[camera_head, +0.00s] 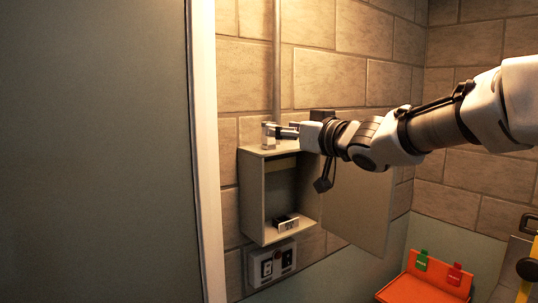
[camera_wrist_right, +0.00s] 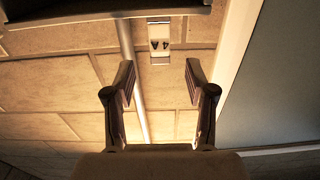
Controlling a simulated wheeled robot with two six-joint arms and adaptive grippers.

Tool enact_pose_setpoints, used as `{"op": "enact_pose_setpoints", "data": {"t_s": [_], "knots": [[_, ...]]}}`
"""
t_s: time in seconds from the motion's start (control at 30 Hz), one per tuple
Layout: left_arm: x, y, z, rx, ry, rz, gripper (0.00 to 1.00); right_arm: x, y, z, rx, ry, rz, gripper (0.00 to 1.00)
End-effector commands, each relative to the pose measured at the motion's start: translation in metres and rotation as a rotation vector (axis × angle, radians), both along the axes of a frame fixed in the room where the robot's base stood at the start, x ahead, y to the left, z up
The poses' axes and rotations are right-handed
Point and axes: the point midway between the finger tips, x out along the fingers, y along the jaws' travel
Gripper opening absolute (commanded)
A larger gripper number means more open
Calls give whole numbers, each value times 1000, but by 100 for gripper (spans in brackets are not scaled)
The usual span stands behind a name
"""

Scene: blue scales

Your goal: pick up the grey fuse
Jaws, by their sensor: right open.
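The grey fuse (camera_head: 268,136) stands on top of the open wall box, near its left end. In the right wrist view the fuse (camera_wrist_right: 160,42) shows a small upside-down label and lies just beyond and between the fingertips. My right gripper (camera_head: 285,131) comes in from the right at about the fuse's height. In the wrist view its two dark fingers (camera_wrist_right: 160,75) are apart, with nothing held between them. Whether a finger touches the fuse is not clear. My left gripper is not in view.
The wall box (camera_head: 251,205) has its door (camera_head: 360,215) swung open to the right, with a dark labelled item (camera_head: 287,223) inside. A pipe (camera_head: 276,60) runs up the wall behind. A socket panel (camera_head: 271,265) sits below. An orange tray (camera_head: 410,290) is lower right.

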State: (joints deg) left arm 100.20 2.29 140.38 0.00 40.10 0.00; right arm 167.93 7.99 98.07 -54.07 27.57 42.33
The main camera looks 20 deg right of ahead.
Motion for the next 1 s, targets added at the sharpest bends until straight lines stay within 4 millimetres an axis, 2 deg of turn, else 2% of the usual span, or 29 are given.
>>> {"op": "enact_pose_setpoints", "data": {"t_s": [0.03,0.1,0.23,0.4,0.5,0.7,0.77,0.8,0.87,1.0], "knots": [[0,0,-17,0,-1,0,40,2,1,-8,-3,-3,-4,55],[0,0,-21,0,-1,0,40,4,1,-4,-2,-4,-8,55],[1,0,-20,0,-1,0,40,13,4,0,-2,-1,-11,55],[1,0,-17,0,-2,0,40,42,15,1,-2,0,-11,55],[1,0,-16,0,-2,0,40,53,19,1,-2,-1,-11,55],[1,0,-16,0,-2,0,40,54,19,1,0,-1,-11,55],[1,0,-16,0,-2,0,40,54,19,1,0,-1,-11,38],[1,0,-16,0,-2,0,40,54,19,1,0,-1,-11,23],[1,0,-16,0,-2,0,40,54,19,1,-1,-1,-11,2],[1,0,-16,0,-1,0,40,54,19,1,-1,-1,-10,0]]}}
